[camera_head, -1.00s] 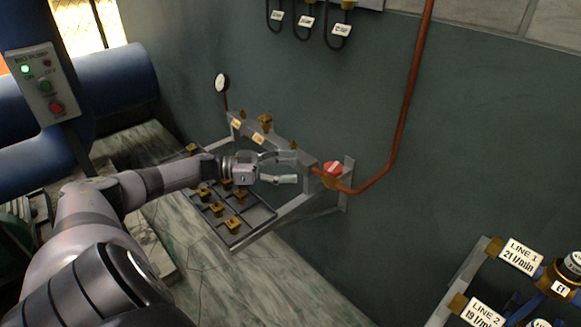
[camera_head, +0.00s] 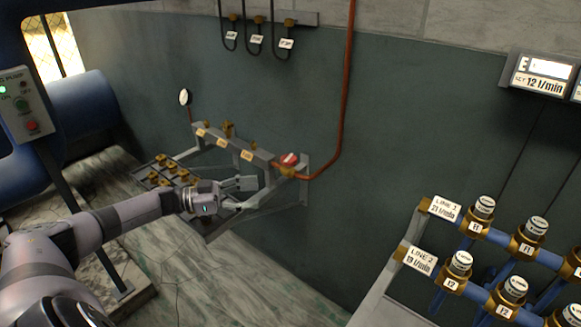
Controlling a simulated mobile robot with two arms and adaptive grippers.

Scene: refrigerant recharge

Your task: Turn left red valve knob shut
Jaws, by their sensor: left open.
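A red valve knob (camera_head: 289,159) sits on a brass fitting at the right end of the grey wall-mounted manifold (camera_head: 232,143), where a copper pipe (camera_head: 345,110) joins it. My left gripper (camera_head: 248,194) is open and empty, below and to the left of the red knob, in front of the manifold's frame. It is apart from the knob. The knob is in plain view and nothing covers it. My right gripper is not in view.
A rack of brass fittings (camera_head: 168,172) stands behind my left arm. Blue pipes with labelled brass valves (camera_head: 475,222) are at the right. A pump control box (camera_head: 22,105) is at the left. Labelled hoses (camera_head: 258,35) hang on the wall. Floor is clear at lower middle.

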